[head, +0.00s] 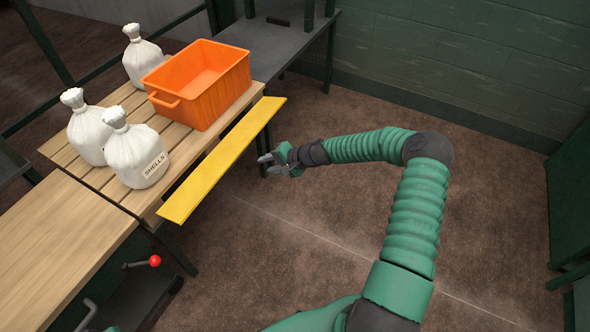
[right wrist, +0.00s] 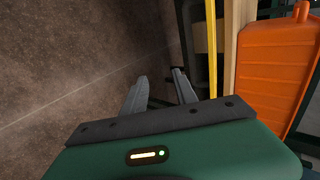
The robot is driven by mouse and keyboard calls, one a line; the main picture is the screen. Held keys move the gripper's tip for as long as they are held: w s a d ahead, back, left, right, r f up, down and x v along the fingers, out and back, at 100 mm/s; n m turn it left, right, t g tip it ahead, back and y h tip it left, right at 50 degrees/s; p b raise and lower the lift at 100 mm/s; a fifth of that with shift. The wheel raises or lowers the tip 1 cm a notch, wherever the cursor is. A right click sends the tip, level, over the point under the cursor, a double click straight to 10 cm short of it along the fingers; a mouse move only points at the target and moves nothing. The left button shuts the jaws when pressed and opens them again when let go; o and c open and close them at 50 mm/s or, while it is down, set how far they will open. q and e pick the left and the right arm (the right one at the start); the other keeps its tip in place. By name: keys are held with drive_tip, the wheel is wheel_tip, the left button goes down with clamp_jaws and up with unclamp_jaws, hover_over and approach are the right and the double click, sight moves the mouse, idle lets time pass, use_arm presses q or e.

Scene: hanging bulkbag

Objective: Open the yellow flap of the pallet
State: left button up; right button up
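The yellow flap (head: 222,160) is a long flat strip along the right side of the wooden pallet table (head: 103,178). It sticks out past the slats over the floor. In the right wrist view the flap (right wrist: 212,48) shows as a thin yellow edge. My right gripper (head: 266,165) is open and empty, just right of the flap and apart from it. In the right wrist view both fingers (right wrist: 160,90) are spread, with only floor and a dark leg behind them. A grey curved piece at the bottom left of the head view may be part of my left gripper; its state is unclear.
An orange crate (head: 200,85) and several white sacks (head: 135,155) stand on the pallet table. A red-knobbed lever (head: 154,261) sticks out below it. A dark table (head: 280,40) stands behind. The floor (head: 270,240) right of the flap is clear.

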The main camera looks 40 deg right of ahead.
drive_tip(key=s+d+r+p, duration=0.2)
drive_tip(key=s+d+p, duration=0.1)
drive_tip(key=s, duration=0.6)
drive_tip(key=shift+d, duration=0.4)
drive_tip(key=shift+w, duration=0.1)
drive_tip(key=shift+p, duration=0.3)
drive_tip(key=p+v, duration=0.4)
drive_tip(key=v, duration=1.2)
drive_tip(key=shift+s+p, duration=0.3)
drive_tip(key=shift+p, duration=0.05)
drive_tip(key=shift+d+r, duration=0.1)
drive_tip(key=shift+r, duration=0.05)
